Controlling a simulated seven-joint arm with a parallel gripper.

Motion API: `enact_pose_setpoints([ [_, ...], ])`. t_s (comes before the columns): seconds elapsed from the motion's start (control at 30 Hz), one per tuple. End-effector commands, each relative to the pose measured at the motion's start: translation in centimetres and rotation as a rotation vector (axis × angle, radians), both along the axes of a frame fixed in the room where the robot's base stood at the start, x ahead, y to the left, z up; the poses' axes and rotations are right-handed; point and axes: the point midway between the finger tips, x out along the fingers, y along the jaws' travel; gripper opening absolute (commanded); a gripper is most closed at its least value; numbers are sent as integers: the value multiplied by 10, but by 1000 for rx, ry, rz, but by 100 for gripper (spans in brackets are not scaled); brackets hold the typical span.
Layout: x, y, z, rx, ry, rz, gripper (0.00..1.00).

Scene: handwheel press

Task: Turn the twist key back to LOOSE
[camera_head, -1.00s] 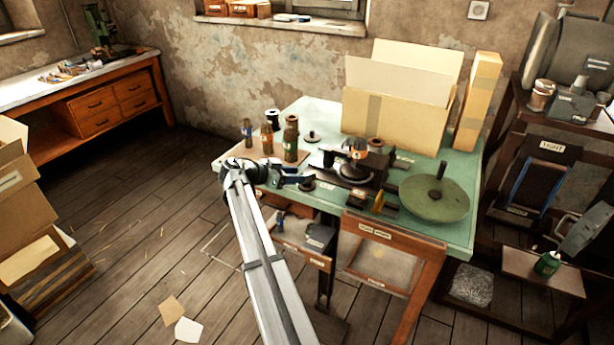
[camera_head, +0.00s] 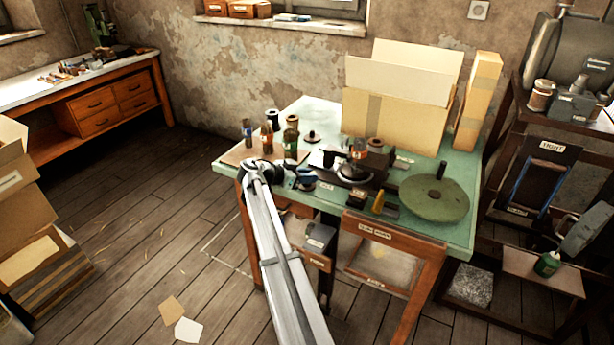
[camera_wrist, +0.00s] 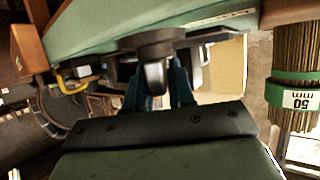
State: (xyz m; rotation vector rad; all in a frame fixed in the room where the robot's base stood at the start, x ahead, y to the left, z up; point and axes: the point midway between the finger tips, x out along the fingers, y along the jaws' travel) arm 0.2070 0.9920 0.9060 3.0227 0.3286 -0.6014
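My gripper (camera_head: 300,178) is at the front left edge of the green workbench, beside the black press (camera_head: 350,170). In the wrist view its two blue-teal fingers (camera_wrist: 160,88) stand apart. Between or just beyond them is a dark round knob (camera_wrist: 152,42) with a pale grey rounded tab, which looks like the twist key. I cannot tell whether the fingers touch the tab. In the head view the knob is not clearly visible near my gripper. The LOOSE mark cannot be read in either view.
Bottles (camera_head: 268,135) stand behind my gripper on the bench. A green disc with a post (camera_head: 438,198) lies at right, with a yellow piece (camera_head: 378,203) before the press. A large cardboard box (camera_head: 395,120) fills the back. Drawers hang below the front edge.

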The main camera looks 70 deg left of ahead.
Motion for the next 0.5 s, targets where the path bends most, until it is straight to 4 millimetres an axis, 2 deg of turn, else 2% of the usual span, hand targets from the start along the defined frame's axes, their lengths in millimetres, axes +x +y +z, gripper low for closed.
enact_pose_setpoints([
  [0.03, 0, 0, 0, 0, 0, 0, 18],
  [0.23, 0, 0, 0, 0, 0, 0, 0],
  [0.5, 0, -1, 0, 0, 0, 8, 0],
])
